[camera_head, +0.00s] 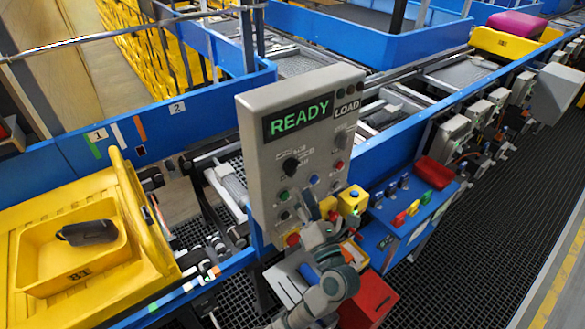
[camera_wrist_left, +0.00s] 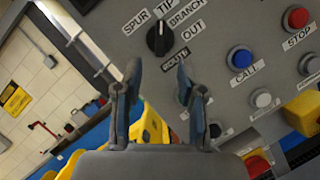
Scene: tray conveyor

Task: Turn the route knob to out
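The route knob (camera_wrist_left: 160,38) is a round black knob on the grey control panel, with SPUR, TIP, BRANCH and OUT labels around its upper side and ROUTE below. Its white pointer line appears to point up, toward TIP. The OUT label (camera_wrist_left: 193,31) is to its right. The knob also shows in the head view (camera_head: 291,166) on the panel's left half. My left gripper (camera_wrist_left: 158,68) is open, its two fingers apart below the knob in the wrist view, with nothing between them. In the head view my left gripper (camera_head: 316,228) is low in front of the panel. My right gripper is not in view.
The panel (camera_head: 252,104) has a READY/LOAD display. A blue CALL button (camera_wrist_left: 240,57), a red STOP button (camera_wrist_left: 302,18) and a yellow block (camera_head: 352,201) are close by. A yellow tray (camera_head: 40,235) lies left; a red box (camera_head: 372,300) is below.

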